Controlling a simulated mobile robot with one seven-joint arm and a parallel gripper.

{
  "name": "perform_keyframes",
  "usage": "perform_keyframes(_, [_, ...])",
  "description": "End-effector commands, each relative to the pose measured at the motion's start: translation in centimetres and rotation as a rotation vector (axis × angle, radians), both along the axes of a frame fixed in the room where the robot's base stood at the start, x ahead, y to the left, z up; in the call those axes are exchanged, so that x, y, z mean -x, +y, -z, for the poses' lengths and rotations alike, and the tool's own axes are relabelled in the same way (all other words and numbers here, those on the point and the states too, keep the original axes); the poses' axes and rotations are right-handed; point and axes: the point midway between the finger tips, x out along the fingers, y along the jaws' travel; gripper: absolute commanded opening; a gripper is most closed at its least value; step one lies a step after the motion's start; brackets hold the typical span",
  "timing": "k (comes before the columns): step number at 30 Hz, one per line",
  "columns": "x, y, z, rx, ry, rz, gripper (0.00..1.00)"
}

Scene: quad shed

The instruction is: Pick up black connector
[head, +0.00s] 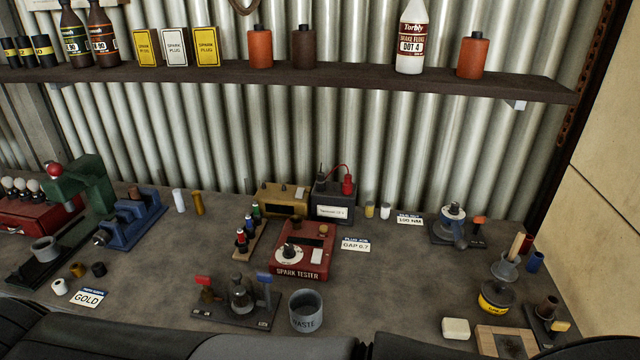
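A small black cylindrical piece (98,269) lies on the workbench (390,285) at the left, behind the GOLD card. It is the loose black part that best fits the black connector, but its detail is too small to be sure. A gold-brown piece (78,270) sits just left of it, and a white one (59,287) lies nearer the front edge. The three stand apart. My gripper is not in view.
A GOLD card (89,298) stands close in front. A green press (80,185) and blue vise (130,217) stand behind. A red spark tester (303,252), WASTE cup (305,311) and lever fixture (238,300) are to the right. Dark padded shapes cover the bench's front edge.

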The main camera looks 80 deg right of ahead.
Motion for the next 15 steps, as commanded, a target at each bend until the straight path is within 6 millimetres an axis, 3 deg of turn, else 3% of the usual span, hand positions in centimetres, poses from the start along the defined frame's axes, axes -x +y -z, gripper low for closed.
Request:
perform_keyframes(8, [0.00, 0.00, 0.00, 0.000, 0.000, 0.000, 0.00])
perform_keyframes(15, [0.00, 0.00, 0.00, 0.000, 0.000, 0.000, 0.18])
